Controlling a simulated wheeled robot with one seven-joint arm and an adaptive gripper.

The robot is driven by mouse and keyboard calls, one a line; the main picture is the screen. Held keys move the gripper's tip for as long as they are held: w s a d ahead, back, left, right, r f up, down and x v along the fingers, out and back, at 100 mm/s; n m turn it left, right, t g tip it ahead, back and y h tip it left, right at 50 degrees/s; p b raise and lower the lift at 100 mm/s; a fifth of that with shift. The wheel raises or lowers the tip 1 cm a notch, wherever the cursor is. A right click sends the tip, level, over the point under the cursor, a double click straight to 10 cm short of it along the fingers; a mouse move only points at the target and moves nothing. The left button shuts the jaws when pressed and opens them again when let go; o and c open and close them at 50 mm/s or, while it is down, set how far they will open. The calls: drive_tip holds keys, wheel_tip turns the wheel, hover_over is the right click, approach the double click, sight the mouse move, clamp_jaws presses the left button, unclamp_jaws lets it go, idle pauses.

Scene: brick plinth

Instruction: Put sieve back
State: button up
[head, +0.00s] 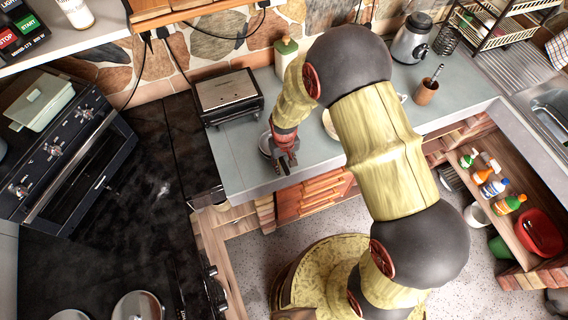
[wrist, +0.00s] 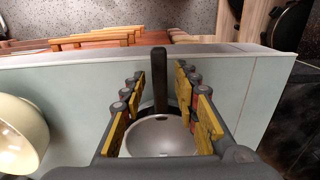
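The sieve (wrist: 160,135) lies on the grey-green counter (wrist: 65,95), a round metal bowl with a dark upright-looking handle (wrist: 160,75) pointing toward the counter's edge in the wrist view. My gripper (wrist: 160,95) is open above it, its yellow-padded fingers spread on either side of the handle and bowl. No finger visibly touches the sieve. In the head view my gripper (head: 286,158) is at the counter's front left part, and the sieve (head: 266,145) shows partly beside and behind it.
A cream bowl (wrist: 20,135) stands close by on the counter. A toaster (head: 228,96) is behind and left of my gripper. A wooden cup (head: 426,90) and a blender (head: 411,40) stand farther right. The dark stovetop (head: 140,190) is at left; wooden drawers (head: 315,193) are below the edge.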

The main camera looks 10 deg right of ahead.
drive_tip(key=d+r+t, duration=0.1)
drive_tip(key=d+r, duration=0.1)
drive_tip(key=r, duration=1)
drive_tip(key=d+r, duration=0.2)
drive_tip(key=r, duration=1)
drive_tip(key=s+d+r+m+t, duration=0.1)
drive_tip(key=s+d+r+t, duration=0.1)
drive_tip(key=s+d+r, duration=0.3)
drive_tip(key=s+d+r+m+t, duration=0.2)
drive_tip(key=s+d+r, duration=0.2)
drive_tip(key=s+r, duration=0.9)
drive_tip(key=shift+s+d+t, duration=0.15)
drive_tip(key=shift+d+t, duration=0.15)
drive_tip(key=shift+d, duration=0.1)
